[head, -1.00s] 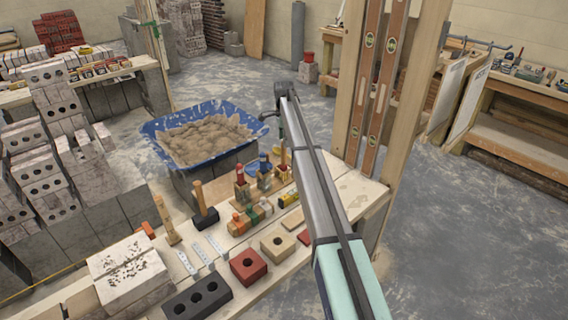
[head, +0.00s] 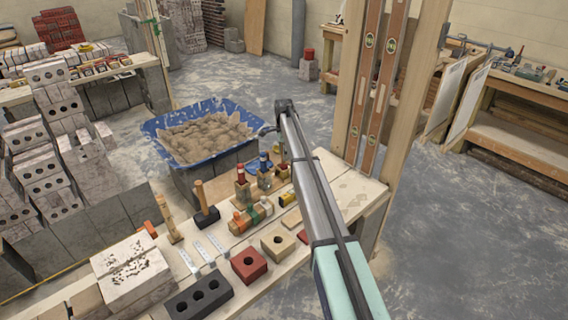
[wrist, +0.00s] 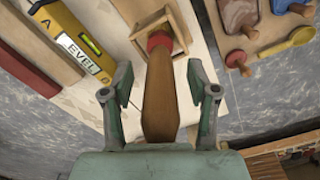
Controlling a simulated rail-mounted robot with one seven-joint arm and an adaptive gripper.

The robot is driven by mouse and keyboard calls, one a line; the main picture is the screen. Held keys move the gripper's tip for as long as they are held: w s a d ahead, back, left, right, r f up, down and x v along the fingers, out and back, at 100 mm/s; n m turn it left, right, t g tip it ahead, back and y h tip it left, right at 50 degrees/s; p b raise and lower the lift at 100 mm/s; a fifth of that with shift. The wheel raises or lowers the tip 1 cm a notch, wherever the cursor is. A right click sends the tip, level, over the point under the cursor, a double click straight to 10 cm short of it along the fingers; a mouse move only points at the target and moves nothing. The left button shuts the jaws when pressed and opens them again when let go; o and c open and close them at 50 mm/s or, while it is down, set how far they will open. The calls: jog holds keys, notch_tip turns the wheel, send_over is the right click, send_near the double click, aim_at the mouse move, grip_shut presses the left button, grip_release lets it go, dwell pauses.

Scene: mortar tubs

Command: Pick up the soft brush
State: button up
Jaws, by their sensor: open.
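In the wrist view a brown wooden handle (wrist: 160,100) with a red collar (wrist: 159,41) stands up out of a small square wooden box (wrist: 164,22). It looks like the brush; any bristles are hidden inside the box. My gripper (wrist: 160,82) is open, with one finger on each side of the handle and a gap on both sides. In the head view my gripper (head: 272,132) is over the back edge of the plank bench, partly hidden by my arm.
A yellow level (wrist: 78,35) lies left of the box in the wrist view. In the head view, a blue mortar tub (head: 205,153) is behind the bench; a hammer (head: 205,214) and bricks (head: 249,265) are left and in front.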

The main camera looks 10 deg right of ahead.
grip_shut()
jog(key=shift+r, duration=0.2)
notch_tip(320, 180, up, 20)
jog(key=b, duration=0.3)
jog(key=shift+f, duration=0.15)
jog(key=c, duration=0.9)
grip_release()
grip_shut()
